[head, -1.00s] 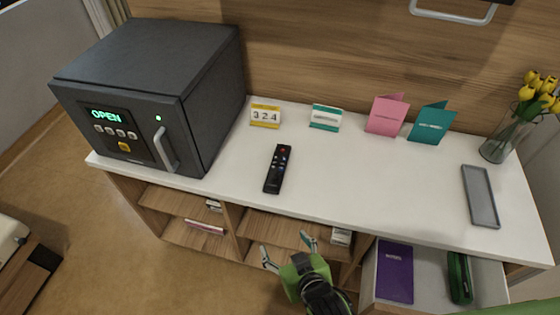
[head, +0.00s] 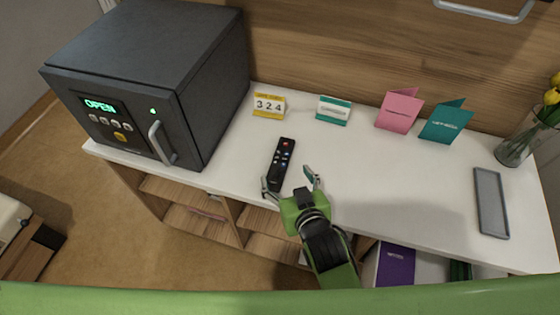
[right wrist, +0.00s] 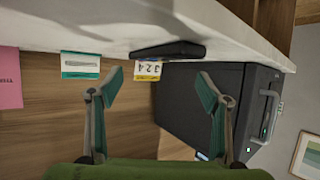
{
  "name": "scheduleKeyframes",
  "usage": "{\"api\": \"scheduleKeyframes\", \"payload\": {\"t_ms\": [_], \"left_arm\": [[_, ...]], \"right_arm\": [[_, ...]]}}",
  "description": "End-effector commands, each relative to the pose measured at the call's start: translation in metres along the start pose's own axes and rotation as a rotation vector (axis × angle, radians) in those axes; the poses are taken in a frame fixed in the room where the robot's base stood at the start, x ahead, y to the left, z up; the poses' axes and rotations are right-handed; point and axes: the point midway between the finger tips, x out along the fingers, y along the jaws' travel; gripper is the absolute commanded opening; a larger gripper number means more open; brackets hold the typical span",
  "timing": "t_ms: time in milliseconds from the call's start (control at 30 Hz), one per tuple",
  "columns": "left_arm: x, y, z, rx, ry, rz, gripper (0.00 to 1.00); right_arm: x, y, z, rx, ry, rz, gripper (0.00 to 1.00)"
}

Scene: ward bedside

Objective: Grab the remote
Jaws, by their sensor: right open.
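The black remote (head: 281,163) lies on the white cabinet top (head: 370,190), near its front edge, with its long side running front to back. My right gripper (head: 290,182) is open and empty at the near end of the remote, its two fingers spread. In the head view the left finger overlaps the edge close to the remote; I cannot tell if it touches. In the right wrist view the remote (right wrist: 167,50) shows as a dark slab beyond and above the open fingers (right wrist: 157,92). My left gripper is not in view.
A dark safe (head: 150,80) stands left of the remote. Behind are a calendar block (head: 269,106), a small teal-and-white box (head: 333,110), and pink (head: 399,111) and teal (head: 445,121) cards. A grey tray (head: 491,203) and a flower vase (head: 520,145) are at right. An open drawer holds a purple book (head: 395,266).

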Motion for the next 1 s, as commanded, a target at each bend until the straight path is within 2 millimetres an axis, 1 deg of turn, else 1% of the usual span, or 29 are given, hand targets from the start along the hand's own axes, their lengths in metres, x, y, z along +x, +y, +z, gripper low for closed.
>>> {"api": "scheduleKeyframes", "payload": {"t_ms": [67,167,333,500,600,733,933,967,1000], "left_arm": [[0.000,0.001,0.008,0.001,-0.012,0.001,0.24],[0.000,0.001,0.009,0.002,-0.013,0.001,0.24],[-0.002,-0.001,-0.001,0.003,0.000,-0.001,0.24],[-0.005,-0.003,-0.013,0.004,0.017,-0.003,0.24],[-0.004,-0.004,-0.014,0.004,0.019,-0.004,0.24],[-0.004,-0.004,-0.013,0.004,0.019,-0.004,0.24],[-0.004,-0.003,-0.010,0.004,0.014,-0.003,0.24],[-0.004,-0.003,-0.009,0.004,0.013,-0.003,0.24],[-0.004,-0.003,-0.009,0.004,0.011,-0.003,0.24]], "right_arm": [[0.011,0.000,0.000,-0.001,0.000,0.000,0.70],[0.017,0.000,0.000,0.000,-0.001,-0.001,0.70],[0.028,0.001,-0.001,-0.001,-0.001,-0.001,0.70],[0.052,0.004,-0.004,0.001,0.000,0.000,0.70],[0.064,0.003,-0.002,0.001,-0.002,-0.001,0.70],[0.070,0.003,-0.002,0.001,-0.001,-0.001,0.70],[0.070,0.003,-0.002,0.001,-0.001,-0.001,0.70],[0.070,0.003,-0.002,0.001,-0.001,-0.001,0.68],[0.070,0.003,-0.002,0.001,-0.001,-0.001,0.57]]}}
